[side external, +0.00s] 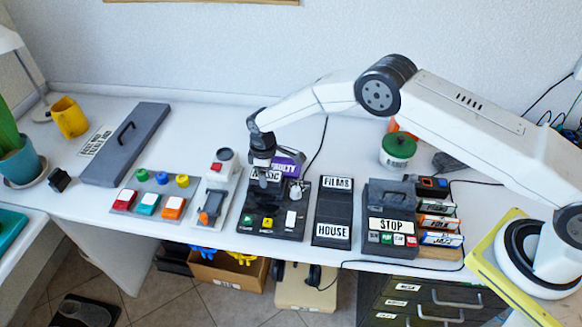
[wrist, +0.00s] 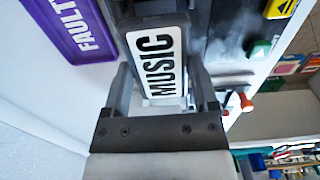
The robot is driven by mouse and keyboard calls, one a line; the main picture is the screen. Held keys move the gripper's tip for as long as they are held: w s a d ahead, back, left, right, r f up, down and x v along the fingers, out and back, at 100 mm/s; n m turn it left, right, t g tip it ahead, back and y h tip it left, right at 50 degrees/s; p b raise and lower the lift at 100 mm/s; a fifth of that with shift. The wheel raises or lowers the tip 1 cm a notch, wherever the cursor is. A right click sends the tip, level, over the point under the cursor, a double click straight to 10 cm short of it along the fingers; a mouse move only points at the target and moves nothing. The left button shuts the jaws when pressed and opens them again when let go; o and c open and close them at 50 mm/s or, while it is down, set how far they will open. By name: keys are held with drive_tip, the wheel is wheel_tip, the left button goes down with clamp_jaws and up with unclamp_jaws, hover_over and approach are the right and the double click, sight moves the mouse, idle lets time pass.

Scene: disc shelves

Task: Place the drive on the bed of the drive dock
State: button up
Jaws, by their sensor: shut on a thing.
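A dark drive with a white MUSIC label (wrist: 153,62) sits between the fingers of my gripper (wrist: 163,92) in the wrist view. In the side view the MUSIC label (side external: 266,174) shows just below my gripper (side external: 262,160), which is shut on the drive. They are over the back part of a dark unit that looks like the drive dock (side external: 252,222). Its green and yellow buttons lie towards the front. The bed is mostly hidden by the drive and my gripper. I cannot tell whether the drive touches it.
A purple FAULTY tray (side external: 291,157) lies close behind the dock. A dark FILMS and HOUSE stand (side external: 333,209) is to its right, then a STOP unit (side external: 388,208). A panel with a red button (side external: 216,166) stands to its left. White desk shows behind.

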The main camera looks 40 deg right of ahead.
drive_tip(key=shift+f, duration=1.45)
drive_tip(key=shift+f, duration=0.15)
drive_tip(key=o, duration=1.3)
drive_tip(key=shift+s+r, duration=0.1)
drive_tip(key=shift+r, duration=6.05)
